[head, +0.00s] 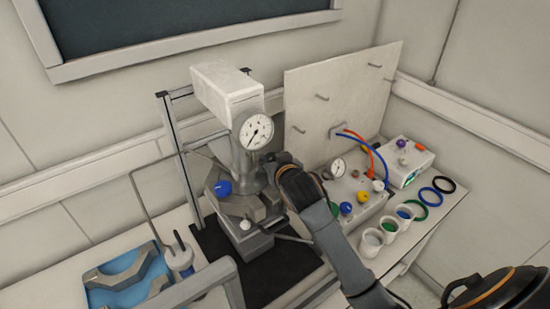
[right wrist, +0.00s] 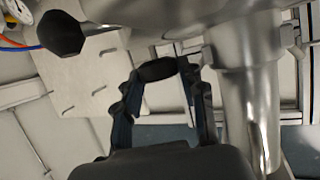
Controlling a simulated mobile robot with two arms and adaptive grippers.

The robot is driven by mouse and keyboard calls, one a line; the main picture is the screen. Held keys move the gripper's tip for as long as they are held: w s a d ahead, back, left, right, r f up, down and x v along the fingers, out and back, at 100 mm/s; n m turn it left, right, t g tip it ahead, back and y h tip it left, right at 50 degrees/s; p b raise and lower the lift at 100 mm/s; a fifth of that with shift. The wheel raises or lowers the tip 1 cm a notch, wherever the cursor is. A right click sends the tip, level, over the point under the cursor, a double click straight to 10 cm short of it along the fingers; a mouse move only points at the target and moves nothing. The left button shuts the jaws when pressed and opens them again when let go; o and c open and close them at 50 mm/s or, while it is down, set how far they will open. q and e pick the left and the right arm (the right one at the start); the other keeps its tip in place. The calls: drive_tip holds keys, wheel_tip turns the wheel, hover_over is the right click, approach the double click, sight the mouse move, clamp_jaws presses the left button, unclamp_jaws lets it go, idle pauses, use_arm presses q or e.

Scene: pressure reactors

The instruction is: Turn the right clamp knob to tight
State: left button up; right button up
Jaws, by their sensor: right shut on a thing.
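The steel reactor (head: 245,160) stands on a black mat (head: 275,265) with a round dial gauge (head: 256,131) on its front. In the right wrist view, the fingers of the right gripper (right wrist: 162,92) are closed around a dark knob (right wrist: 158,70), apparently the right clamp knob. Its tight or loose marking cannot be seen. My left gripper is out of view.
Another black knob (right wrist: 60,35) shows near the fingers. To the right stand a control box (head: 355,200), small cups (head: 371,241) and coloured rings (head: 430,196). A white panel (head: 330,95) rises behind. A blue tray (head: 125,290) with grey clamp parts lies at left.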

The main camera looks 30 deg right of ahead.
drive_tip(key=shift+m+h, duration=0.6)
drive_tip(key=o, duration=1.2)
drive_tip(key=shift+c, duration=0.2)
drive_tip(key=shift+f+n+y, duration=0.1)
drive_tip(key=shift+n+y, duration=0.2)
